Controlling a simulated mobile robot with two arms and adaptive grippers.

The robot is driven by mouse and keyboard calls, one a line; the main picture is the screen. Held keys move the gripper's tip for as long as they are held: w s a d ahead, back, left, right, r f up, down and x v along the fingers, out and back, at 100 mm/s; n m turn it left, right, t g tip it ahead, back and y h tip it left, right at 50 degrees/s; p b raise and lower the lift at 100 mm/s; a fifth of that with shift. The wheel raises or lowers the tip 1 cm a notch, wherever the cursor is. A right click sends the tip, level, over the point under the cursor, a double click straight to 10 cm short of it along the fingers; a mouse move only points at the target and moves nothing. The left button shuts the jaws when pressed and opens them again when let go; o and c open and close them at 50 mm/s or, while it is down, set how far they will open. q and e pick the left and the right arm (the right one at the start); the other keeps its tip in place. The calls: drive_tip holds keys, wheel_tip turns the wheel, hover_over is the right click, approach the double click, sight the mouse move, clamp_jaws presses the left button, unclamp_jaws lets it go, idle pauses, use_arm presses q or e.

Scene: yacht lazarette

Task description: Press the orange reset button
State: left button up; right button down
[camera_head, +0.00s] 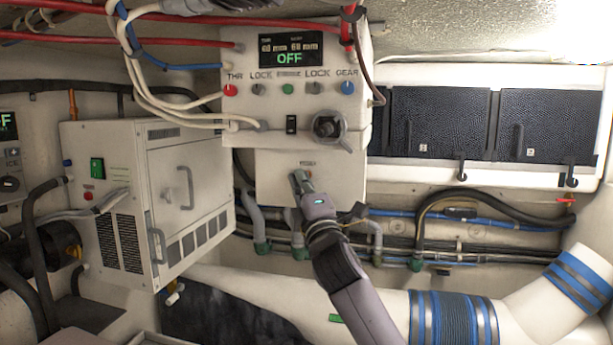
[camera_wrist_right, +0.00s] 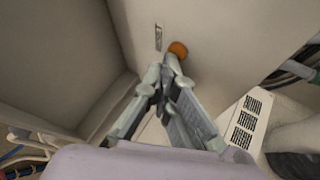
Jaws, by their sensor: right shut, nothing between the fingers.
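The orange reset button (camera_wrist_right: 178,49) shows in the right wrist view as a small round knob on a pale panel face, beside a small label (camera_wrist_right: 158,37). In the head view the lower panel (camera_head: 268,168) hangs under the control box, and my right gripper (camera_head: 299,178) is in front of it, mostly covering the button area. In the wrist view the right gripper (camera_wrist_right: 167,75) is shut and empty. Its fingertips are just below the button and overlap its lower edge; I cannot tell whether they touch it. My left gripper is not in view.
The control box (camera_head: 245,95) above has a display reading OFF, several knobs and a large dial. A white cabinet (camera_head: 200,160) stands to the left. Hoses and pipes (camera_head: 420,235) run along the wall to the right, below dark panels (camera_head: 440,120).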

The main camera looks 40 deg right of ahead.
drive_tip(key=shift+w+d, duration=0.1)
drive_tip(key=shift+d, duration=0.05)
idle(0.6)
drive_tip(key=shift+s+a+r, duration=0.1)
drive_tip(key=shift+s+a, duration=0.55)
drive_tip(key=shift+a, duration=0.1)
drive_tip(key=s+a, duration=0.1)
drive_tip(key=s+a+p, duration=0.1)
drive_tip(key=s+a, duration=0.1)
drive_tip(key=shift+s+a+r, duration=0.1)
drive_tip(key=shift+a+r, duration=0.15)
drive_tip(key=shift+a, duration=0.1)
idle(0.7)
